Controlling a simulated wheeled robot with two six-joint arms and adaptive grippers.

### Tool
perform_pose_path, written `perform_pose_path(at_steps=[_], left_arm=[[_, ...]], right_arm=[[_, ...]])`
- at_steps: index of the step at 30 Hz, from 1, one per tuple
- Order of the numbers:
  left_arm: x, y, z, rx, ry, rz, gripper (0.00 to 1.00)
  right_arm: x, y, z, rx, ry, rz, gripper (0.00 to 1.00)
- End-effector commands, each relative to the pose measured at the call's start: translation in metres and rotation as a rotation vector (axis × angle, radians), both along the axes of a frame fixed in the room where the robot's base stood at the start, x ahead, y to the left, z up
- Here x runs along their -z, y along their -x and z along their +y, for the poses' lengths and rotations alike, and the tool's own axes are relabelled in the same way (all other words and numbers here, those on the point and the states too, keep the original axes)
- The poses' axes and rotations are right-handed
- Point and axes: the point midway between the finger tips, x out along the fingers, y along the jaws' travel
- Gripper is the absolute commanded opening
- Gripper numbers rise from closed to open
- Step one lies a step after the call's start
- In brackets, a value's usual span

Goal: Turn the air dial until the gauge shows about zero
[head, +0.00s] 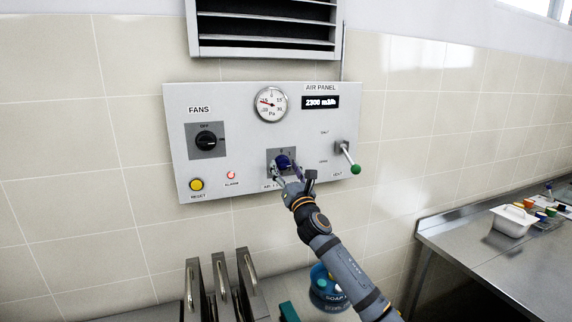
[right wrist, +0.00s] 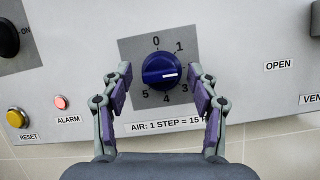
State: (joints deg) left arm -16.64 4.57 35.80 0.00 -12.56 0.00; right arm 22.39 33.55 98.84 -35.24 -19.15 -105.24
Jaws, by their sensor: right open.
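The blue air dial (right wrist: 162,71) sits on a grey plate with numbers around it. Its white mark points right, between the 1 and the 3, where the right finger covers the scale. It also shows low on the panel in the head view (head: 283,161). The round gauge (head: 271,104) has 0 at the top; its red needle points left and slightly up, near a 15 mark. My right gripper (right wrist: 161,77) is open, one finger on each side of the dial; contact is not clear. My left gripper is out of view.
The air panel (head: 230,110) also carries a black fans knob (head: 206,140), a yellow reset button (head: 196,184), a lit red alarm lamp (head: 231,174) and a green-tipped lever (head: 349,158). The display (head: 320,102) reads 2300 m3/h. A steel counter (head: 480,245) stands right.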

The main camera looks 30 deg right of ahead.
Motion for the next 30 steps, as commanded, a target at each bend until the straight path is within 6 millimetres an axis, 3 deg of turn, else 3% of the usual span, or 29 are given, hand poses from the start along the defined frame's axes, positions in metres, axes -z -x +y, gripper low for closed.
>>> perform_pose_path(at_steps=[3,7,19,30], left_arm=[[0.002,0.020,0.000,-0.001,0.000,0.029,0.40],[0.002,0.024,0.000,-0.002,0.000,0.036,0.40],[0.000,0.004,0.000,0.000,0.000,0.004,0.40],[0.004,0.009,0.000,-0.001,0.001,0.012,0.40]], right_arm=[[0.001,-0.001,0.000,0.000,0.000,0.000,0.60],[0.001,-0.001,0.000,0.000,0.000,0.000,0.59],[0.001,0.000,0.000,0.001,-0.001,0.000,0.07],[0.001,-0.001,0.001,0.000,-0.085,-0.020,0.07]])
